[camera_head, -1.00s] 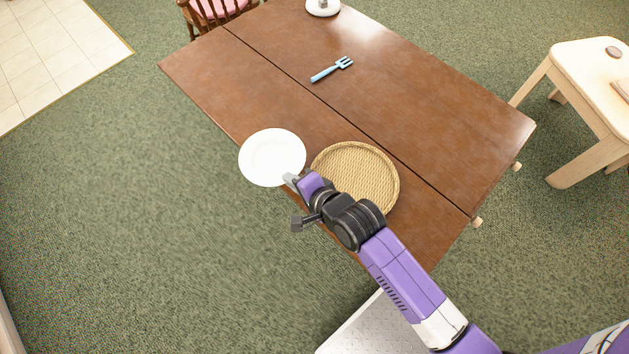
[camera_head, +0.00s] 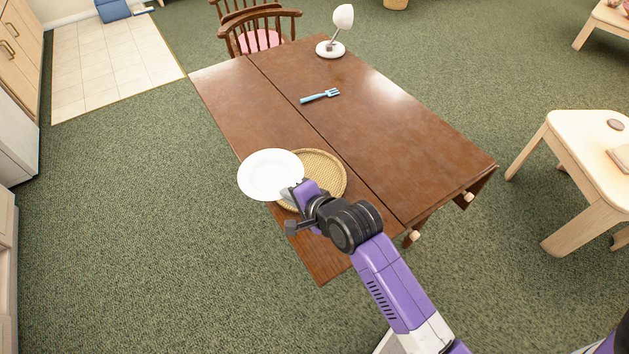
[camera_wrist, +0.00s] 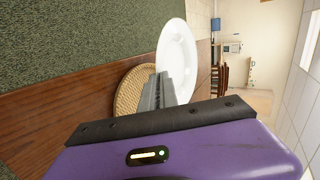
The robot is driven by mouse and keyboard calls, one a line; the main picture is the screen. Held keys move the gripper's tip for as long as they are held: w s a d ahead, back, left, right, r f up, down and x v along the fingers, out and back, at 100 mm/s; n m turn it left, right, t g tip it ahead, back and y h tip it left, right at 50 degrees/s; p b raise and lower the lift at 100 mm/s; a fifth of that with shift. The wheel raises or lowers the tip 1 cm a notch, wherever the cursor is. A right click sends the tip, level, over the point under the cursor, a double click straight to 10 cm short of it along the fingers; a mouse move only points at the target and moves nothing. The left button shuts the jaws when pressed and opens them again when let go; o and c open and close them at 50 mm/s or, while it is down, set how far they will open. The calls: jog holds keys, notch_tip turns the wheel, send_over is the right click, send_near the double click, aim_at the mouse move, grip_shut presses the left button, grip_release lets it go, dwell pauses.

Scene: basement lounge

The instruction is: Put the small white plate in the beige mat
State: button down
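The white plate (camera_head: 270,174) is in my gripper (camera_head: 290,193), which grips its near right rim in the head view. The plate overlaps the left part of the round beige woven mat (camera_head: 327,172) and extends past the table's left edge. It looks held above the mat; the exact height is unclear. The mat lies on the brown table, partly hidden by the plate and my gripper. In the wrist view the plate (camera_wrist: 177,62) stands beyond the fingers (camera_wrist: 158,92), with the mat (camera_wrist: 130,92) to its left.
A light wood table (camera_head: 585,145) is at the right. Much of the tabletop is clear.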

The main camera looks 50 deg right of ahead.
jog(key=d+r+m+h, duration=0.1)
jog(key=d+r, duration=0.7)
jog(key=d, duration=0.3)
jog(key=shift+m, duration=0.3)
jog(key=f, duration=2)
jog(key=shift+s+d, duration=0.1)
jog(key=shift+s, duration=0.2)
jog(key=c, duration=1.9)
grip_release()
jog(key=shift+f, duration=0.1)
